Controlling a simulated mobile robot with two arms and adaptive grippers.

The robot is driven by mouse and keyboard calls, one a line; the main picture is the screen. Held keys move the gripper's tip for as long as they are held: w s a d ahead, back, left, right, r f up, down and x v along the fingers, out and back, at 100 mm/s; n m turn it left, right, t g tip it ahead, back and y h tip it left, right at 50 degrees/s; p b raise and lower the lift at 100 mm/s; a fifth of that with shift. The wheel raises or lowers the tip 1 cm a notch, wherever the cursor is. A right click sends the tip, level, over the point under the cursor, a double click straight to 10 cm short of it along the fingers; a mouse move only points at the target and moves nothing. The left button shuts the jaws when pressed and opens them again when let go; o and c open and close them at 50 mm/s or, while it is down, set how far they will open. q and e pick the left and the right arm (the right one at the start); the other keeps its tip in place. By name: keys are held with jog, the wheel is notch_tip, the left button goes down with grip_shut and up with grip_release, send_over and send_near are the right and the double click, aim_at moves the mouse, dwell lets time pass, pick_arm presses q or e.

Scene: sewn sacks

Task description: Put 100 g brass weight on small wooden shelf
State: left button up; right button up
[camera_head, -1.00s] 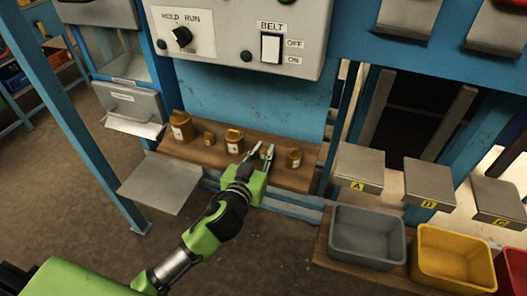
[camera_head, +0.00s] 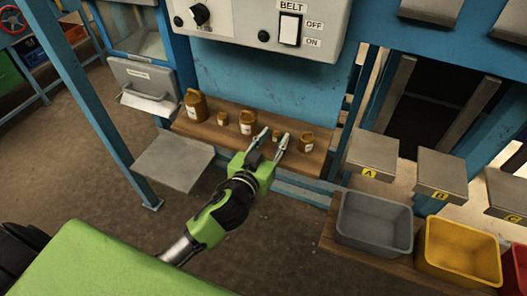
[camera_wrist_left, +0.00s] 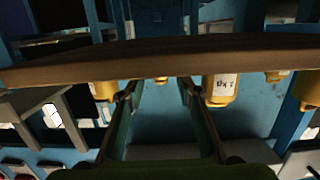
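The small wooden shelf (camera_head: 227,137) runs below the blue panel and bears several brass weights. A very small brass weight (camera_head: 277,135), probably the 100 g one, stands on it; its label is unreadable. My left gripper (camera_head: 275,134) is open, its fingers apart around or just in front of this weight. In the left wrist view, which looks upside down, the weight (camera_wrist_left: 161,80) shows small between and beyond the open fingertips (camera_wrist_left: 157,94), partly hidden by the shelf edge (camera_wrist_left: 150,62). I cannot tell whether a finger touches it. My right gripper is not in view.
A medium weight (camera_head: 247,123) stands close left of the gripper, another (camera_head: 306,142) close right. A small (camera_head: 222,118) and a large weight (camera_head: 196,106) stand further left. A grey bin (camera_head: 375,225) and yellow bin (camera_head: 460,255) sit at lower right.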

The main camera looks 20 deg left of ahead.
pick_arm(q)
jog(key=s+r, duration=0.1)
jog(key=s, duration=0.8)
jog(key=shift+s+a+r, duration=0.15)
jog(key=shift+s+r, duration=0.05)
jog(key=shift+r, duration=0.1)
notch_tip(320, 180, down, 23)
jog(key=s+a+m+g, duration=0.1)
jog(key=s+g, duration=0.1)
jog(key=g, duration=0.3)
jog(key=s+a+f+m+g, duration=0.1)
jog(key=s+f+g, duration=0.1)
jog(key=s+f, duration=0.6)
jog(key=s+a+f+g, duration=0.2)
jog(key=s+f, duration=0.2)
jog(key=f, duration=0.8)
jog(key=s+f+g, duration=0.2)
jog(key=s+f, duration=0.2)
jog(key=s, duration=0.4)
jog(key=s+a+f+g, duration=0.1)
jog(key=s+f+g, duration=0.1)
jog(key=s+f, duration=0.3)
jog(key=s+f+g, duration=0.2)
jog(key=s+f, duration=0.3)
jog(key=s, duration=0.7)
jog(key=shift+s+a+f+y, duration=0.2)
jog(key=shift+a+f+y, duration=0.1)
jog(key=shift+a, duration=0.1)
